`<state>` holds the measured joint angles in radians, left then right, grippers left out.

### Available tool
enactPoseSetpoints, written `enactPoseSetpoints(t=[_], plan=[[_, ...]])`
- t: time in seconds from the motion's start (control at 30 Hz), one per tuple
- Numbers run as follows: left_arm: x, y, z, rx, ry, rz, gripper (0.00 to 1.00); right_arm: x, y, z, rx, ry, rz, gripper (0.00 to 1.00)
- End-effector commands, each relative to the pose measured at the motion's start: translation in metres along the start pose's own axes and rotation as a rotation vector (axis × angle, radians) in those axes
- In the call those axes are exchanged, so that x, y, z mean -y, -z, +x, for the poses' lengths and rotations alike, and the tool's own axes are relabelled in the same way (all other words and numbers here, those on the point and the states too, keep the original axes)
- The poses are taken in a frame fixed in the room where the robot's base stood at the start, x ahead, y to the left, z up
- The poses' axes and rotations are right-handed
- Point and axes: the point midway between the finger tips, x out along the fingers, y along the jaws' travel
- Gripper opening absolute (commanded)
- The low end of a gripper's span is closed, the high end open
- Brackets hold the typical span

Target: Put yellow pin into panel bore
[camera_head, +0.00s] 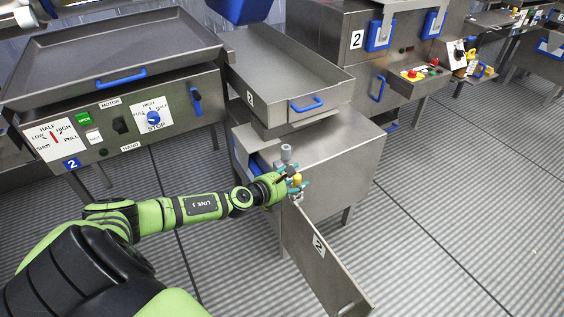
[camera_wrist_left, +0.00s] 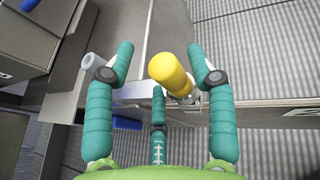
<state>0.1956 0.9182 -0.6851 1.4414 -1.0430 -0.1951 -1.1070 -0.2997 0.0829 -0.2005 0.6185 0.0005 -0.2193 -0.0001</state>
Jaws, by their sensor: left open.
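The yellow pin (camera_head: 297,180) is at the top corner of the hinged metal panel (camera_head: 318,255), beside the steel cabinet (camera_head: 340,155). In the left wrist view the yellow pin (camera_wrist_left: 167,69) rises from a small metal fitting (camera_wrist_left: 190,102) at the panel's upper edge. How deep it sits is hidden. My left gripper (camera_head: 290,182) is open, its teal fingers around the pin with visible gaps at the sides. In the left wrist view its fingertips (camera_wrist_left: 160,60) flank the yellow head. The bore cannot be made out. My right gripper is not in view.
A grey peg (camera_head: 286,152) stands close behind my fingers; this grey peg (camera_wrist_left: 97,63) is by the left finger in the wrist view. The panel swings out from the cabinet toward the front. A steel tray (camera_head: 290,80) sits above. Ribbed floor (camera_head: 450,220) is clear at right.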

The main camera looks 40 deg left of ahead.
Motion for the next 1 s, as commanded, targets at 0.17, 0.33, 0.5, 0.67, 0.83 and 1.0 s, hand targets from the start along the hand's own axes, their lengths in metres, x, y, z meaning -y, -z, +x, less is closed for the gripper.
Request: enactPoseSetpoints(t=[0.17,0.33,0.5,0.67,0.83,1.0], plan=[[0.005,0.008,-0.033,-0.019,0.015,-0.002,0.62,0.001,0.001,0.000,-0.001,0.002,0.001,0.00],[0.003,0.004,-0.066,-0.011,0.009,0.002,0.62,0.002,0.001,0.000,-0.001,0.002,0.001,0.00],[0.002,0.002,-0.091,-0.006,0.006,0.003,0.62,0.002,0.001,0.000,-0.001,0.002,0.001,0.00],[0.002,0.000,-0.105,-0.002,0.004,0.002,0.62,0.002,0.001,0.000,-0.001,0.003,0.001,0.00],[0.002,-0.002,-0.111,0.002,0.004,0.001,0.62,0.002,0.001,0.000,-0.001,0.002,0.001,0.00],[0.002,-0.003,-0.111,0.004,0.003,0.001,0.62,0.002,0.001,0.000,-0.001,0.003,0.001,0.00]])
